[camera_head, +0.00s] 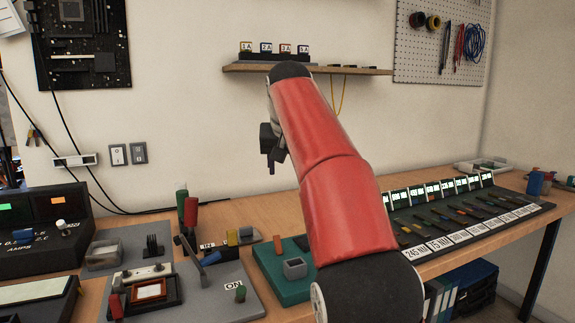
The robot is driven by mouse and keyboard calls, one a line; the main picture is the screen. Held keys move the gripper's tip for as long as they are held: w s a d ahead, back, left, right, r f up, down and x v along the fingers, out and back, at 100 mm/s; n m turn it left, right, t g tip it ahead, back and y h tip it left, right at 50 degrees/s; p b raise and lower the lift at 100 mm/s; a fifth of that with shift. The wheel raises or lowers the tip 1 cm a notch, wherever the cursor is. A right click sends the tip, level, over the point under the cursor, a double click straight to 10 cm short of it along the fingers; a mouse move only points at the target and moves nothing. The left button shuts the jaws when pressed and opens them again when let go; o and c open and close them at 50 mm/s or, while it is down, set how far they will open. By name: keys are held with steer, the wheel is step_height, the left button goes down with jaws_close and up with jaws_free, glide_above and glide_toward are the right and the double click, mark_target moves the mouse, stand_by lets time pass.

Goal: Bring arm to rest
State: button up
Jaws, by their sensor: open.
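My arm, red with black joints, rises from the lower middle in the head view and leans up and to the left over the workbench (235,212). My gripper (271,158) is at the far end of the arm, partly hidden behind it. It is open, and its dark fingers point down in front of the white wall. I see nothing between the fingers. The gripper is above the bench and below the wall shelf (350,71), apart from both.
A grey board with a lever (210,259) and a teal base (270,262) stand on the bench below. A long dark rack (470,222) of coloured pieces lies at right. A black meter box (40,240) stands at left. The wall around the gripper is mostly bare.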

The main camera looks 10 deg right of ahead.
steer(key=s+d+f+n+y, duration=0.1)
steer(key=s+f, duration=0.3)
steer(key=s, duration=0.4)
steer(key=s+f, duration=0.3)
steer(key=s, duration=0.5)
steer(key=s+f+n, duration=0.1)
steer(key=s+f, duration=1.7)
steer(key=f, duration=0.1)
steer(key=shift+s+a+f+g, duration=0.2)
steer(key=shift+s+a+g, duration=0.15)
steer(key=shift+a+g, duration=0.1)
